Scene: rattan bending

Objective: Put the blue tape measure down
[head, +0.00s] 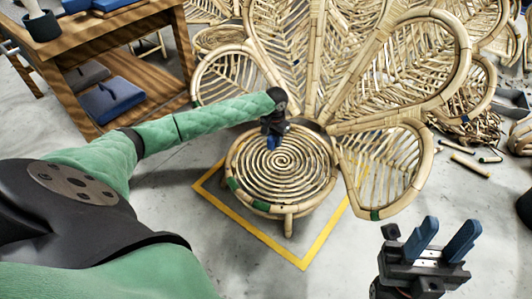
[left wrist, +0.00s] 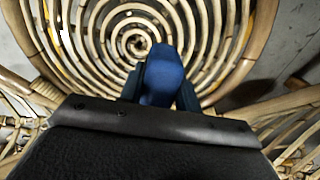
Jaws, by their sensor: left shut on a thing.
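The blue tape measure (left wrist: 162,82) is between the fingers of my left gripper (left wrist: 160,92) in the left wrist view. In the head view my left gripper (head: 272,138) is over the spiral rattan seat of the chair (head: 300,178), with a small bit of blue at its tip. I cannot tell whether the tape measure touches the seat. My right gripper (head: 447,240) is at the lower right, its two blue fingers apart, with nothing between them.
A wooden workbench (head: 155,20) with blue cases (head: 112,100) on its lower shelf stands at the left. Petal-shaped rattan back panels (head: 405,65) rise behind the seat. A yellow floor line (head: 240,235) runs around the chair. Cut rattan pieces (head: 470,130) lie at the right.

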